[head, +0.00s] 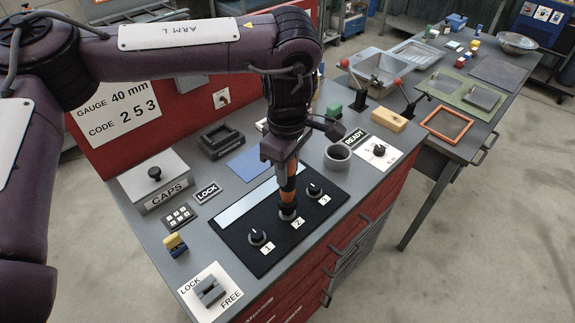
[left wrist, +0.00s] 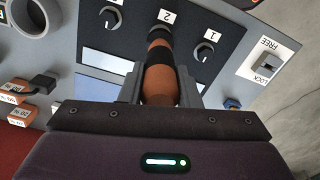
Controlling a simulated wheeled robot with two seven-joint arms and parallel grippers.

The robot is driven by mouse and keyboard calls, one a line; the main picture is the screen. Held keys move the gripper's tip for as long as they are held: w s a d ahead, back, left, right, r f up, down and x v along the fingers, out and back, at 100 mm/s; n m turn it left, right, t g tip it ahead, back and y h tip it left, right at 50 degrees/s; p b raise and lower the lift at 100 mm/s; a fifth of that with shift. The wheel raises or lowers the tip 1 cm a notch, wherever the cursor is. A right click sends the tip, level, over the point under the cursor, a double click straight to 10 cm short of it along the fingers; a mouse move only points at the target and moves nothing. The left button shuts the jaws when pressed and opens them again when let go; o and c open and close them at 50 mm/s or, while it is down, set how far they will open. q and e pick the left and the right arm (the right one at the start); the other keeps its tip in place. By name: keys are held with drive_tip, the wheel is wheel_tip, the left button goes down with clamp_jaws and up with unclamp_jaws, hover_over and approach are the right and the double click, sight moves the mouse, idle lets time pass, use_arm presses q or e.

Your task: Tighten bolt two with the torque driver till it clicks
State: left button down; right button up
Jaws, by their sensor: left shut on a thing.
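My left gripper (head: 284,165) is shut on the torque driver (head: 287,192), an orange and black tool held upright. The driver's lower end is over bolt two, beside the label 2 (head: 298,222), and hides the bolt; I cannot tell whether they touch. In the left wrist view the driver (left wrist: 159,80) stands between the fingers and points toward the label 2 (left wrist: 167,16). Bolt one (head: 257,236) and bolt three (head: 314,190) stand on the black plate (head: 240,232) on either side. My right gripper is not in view.
A lock/free switch (head: 209,291) lies at the front left corner. A grey cup (head: 337,157) and a READY sign (head: 355,137) stand right of the plate. A CAPS box (head: 154,180) is at the left. A dial (head: 379,150) sits farther right.

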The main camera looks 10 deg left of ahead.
use_arm(q)
drive_tip(key=shift+f+b, duration=0.5)
drive_tip(key=shift+f, duration=0.5)
idle(0.8)
drive_tip(key=shift+s+f, duration=0.2)
drive_tip(key=shift+f, duration=0.45)
idle(2.6)
drive_tip(key=shift+r, duration=0.1)
drive_tip(key=shift+w+r+p, duration=0.25)
drive_tip(key=shift+r+p, duration=0.25)
drive_tip(key=shift+r, duration=0.1)
drive_tip(key=shift+r+p, duration=1.7)
drive_tip(key=shift+r, duration=0.25)
drive_tip(key=shift+s+f, duration=0.1)
drive_tip(key=shift+s, duration=0.05)
